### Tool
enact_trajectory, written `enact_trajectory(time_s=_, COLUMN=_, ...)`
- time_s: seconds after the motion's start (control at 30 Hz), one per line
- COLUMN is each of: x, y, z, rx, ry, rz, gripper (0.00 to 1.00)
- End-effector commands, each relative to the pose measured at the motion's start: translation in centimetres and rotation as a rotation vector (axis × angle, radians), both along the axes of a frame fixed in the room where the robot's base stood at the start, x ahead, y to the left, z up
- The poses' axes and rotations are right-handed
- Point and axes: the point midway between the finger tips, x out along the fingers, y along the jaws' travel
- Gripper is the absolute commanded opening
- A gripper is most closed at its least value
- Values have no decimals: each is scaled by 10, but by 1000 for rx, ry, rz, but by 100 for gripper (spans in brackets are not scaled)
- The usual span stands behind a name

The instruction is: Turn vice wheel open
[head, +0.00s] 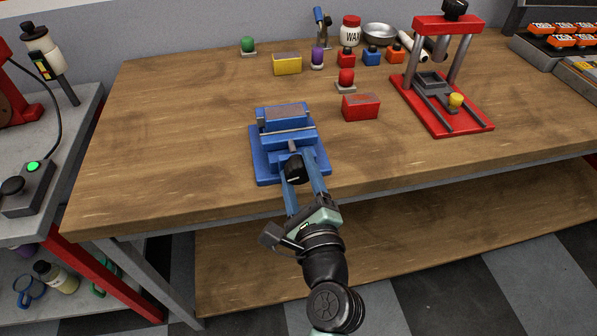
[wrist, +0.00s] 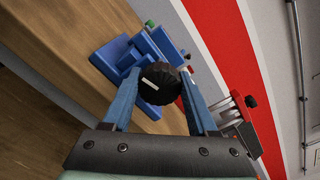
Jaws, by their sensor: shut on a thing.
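The blue vice (head: 262,142) stands on the wooden bench near its front edge. Its black wheel (head: 294,172) faces the front, on the side towards me. My gripper (head: 299,165) reaches in from the front with one blue finger on each side of the wheel, shut on it. In the wrist view the round black wheel (wrist: 160,85), with a pale mark on its face, sits between the fingertips (wrist: 160,76). The vice (wrist: 118,55) shows behind it, tilted in that picture. Finger contact points are partly hidden behind the wheel.
A red block (head: 361,107) lies right of the vice, and a red press (head: 447,118) stands farther right. A yellow block (head: 287,65) and several small items stand behind. The wooden bench (head: 165,130) is clear to the vice's left.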

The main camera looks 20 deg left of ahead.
Motion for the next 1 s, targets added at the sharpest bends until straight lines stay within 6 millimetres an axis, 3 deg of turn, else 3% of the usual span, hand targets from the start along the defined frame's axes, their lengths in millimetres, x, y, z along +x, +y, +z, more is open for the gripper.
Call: enact_trajectory(time_s=1.0, x=0, y=0, z=-6, rx=-777, ry=-524, rz=-1, gripper=3)
